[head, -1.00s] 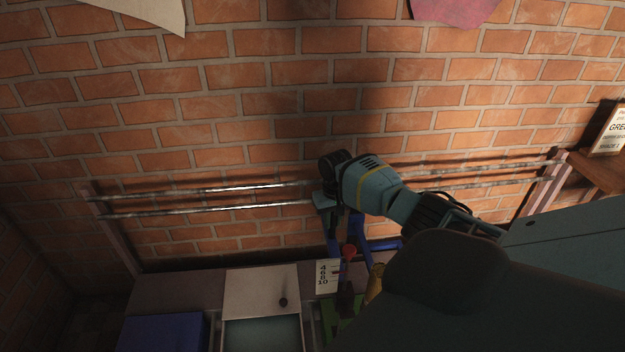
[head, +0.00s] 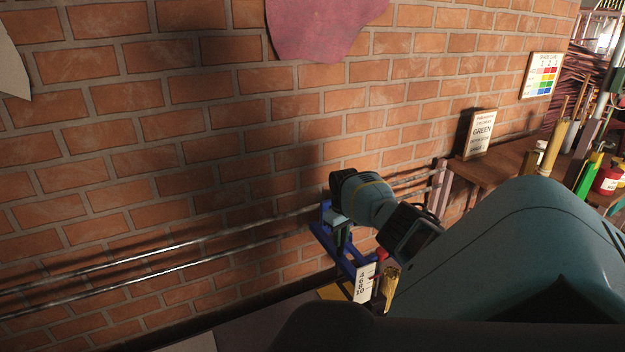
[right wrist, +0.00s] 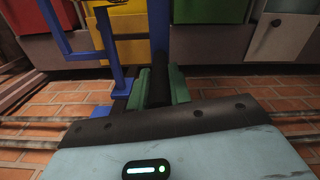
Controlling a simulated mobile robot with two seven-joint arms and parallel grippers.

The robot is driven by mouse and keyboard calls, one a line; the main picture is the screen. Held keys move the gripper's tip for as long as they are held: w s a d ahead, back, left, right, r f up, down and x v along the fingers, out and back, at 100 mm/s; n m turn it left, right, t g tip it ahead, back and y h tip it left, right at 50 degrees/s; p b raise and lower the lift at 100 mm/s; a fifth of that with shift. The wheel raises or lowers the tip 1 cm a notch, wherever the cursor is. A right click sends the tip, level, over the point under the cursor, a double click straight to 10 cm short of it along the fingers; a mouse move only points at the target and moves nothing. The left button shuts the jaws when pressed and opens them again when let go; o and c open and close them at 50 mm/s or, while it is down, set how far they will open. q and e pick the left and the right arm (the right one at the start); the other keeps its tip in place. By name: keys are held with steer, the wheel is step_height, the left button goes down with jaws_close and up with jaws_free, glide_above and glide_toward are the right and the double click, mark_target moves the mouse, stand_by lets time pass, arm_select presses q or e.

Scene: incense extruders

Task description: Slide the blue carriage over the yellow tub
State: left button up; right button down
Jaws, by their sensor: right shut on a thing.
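The blue carriage (head: 326,240) sits on the two metal rails along the brick wall. My right gripper (head: 341,232) is shut on the carriage's dark upright grip, seen between green fingers (right wrist: 160,88) in the right wrist view. The yellow tub (head: 333,292) shows as a small patch below the carriage. In the right wrist view the yellow tub (right wrist: 132,50) is behind the carriage's blue posts (right wrist: 159,40), one near its border with the green tub. My left gripper is out of view.
The rails' right end post (head: 440,190) stands near a wooden table (head: 482,172) with bottles and a sign.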

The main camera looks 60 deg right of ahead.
steer(key=s+d, duration=0.1)
steer(key=s+d+b, duration=0.1)
steer(key=d, duration=0.1)
steer(key=shift+s+d, duration=0.15)
steer(key=shift+s, duration=0.05)
steer(key=c, duration=1.3)
jaws_free()
step_height(320, 180, up, 8)
steer(key=p, duration=0.1)
steer(key=shift+p, duration=0.35)
steer(key=shift+f, duration=0.15)
